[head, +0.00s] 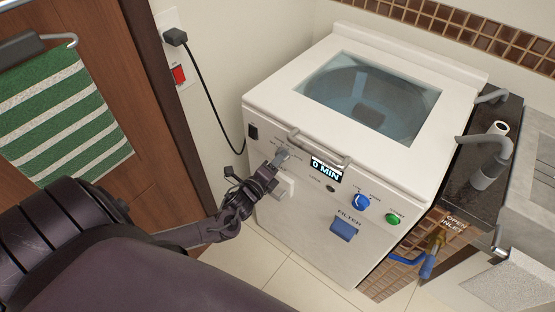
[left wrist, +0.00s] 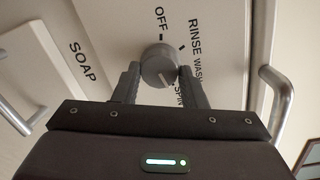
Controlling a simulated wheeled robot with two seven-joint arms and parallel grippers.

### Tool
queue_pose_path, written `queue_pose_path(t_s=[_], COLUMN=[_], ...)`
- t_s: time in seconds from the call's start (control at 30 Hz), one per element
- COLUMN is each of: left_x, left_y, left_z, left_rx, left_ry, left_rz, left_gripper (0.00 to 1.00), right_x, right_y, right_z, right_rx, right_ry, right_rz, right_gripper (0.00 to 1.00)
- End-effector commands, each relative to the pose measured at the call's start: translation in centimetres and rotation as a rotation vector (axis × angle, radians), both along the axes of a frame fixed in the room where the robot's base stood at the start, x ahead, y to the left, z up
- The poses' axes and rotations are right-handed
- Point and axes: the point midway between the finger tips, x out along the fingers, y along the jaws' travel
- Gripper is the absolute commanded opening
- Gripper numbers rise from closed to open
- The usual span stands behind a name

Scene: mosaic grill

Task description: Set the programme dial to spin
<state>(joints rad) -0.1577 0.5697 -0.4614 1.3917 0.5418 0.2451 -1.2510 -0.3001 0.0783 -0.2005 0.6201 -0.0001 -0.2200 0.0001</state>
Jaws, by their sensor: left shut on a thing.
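The programme dial (left wrist: 158,64) is a round grey knob on the front of the white washing machine (head: 262,104). Printed around it in the left wrist view are OFF, RINSE, WASH and SPIN. A pale line shows on the dial's lower part, on the side towards SPIN; I cannot tell whether it lines up exactly with that mark. My left gripper (head: 278,161) is at the dial, with one finger on either side of it, shut on it. In the head view the fingers partly hide the dial (head: 283,153). My right gripper is out of view.
The soap drawer (head: 285,186) is just below the dial. A lid handle (head: 318,148) and a display reading 0 MIN (head: 326,170) are to the right. Further right are a blue knob (head: 361,202), a green button (head: 393,219) and the blue filter flap (head: 344,229).

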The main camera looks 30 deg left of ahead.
Motion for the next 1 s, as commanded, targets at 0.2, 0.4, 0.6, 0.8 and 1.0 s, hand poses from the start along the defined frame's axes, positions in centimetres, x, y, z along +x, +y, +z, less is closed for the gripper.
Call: queue_pose_path(t_s=[0.2,0.4,0.6,0.8,1.0], left_x=[0.0,0.0,0.0,-0.9,-4.3], left_y=[0.0,0.0,0.0,0.0,0.0], left_z=[-0.1,-0.1,0.0,-0.1,-0.1], left_rx=[0.003,0.002,0.001,0.0,0.001], left_ry=[0.002,0.002,0.001,0.002,0.005], left_rz=[0.0,0.0,0.0,0.0,-0.002], left_gripper=[0.15,0.58,0.6,0.6,0.6], right_x=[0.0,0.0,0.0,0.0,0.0], right_y=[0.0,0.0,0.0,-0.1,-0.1], right_z=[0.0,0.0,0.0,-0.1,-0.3], right_rx=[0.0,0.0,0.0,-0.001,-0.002], right_ry=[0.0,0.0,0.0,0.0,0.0], right_rz=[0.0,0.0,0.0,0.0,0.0], right_gripper=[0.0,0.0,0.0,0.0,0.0])
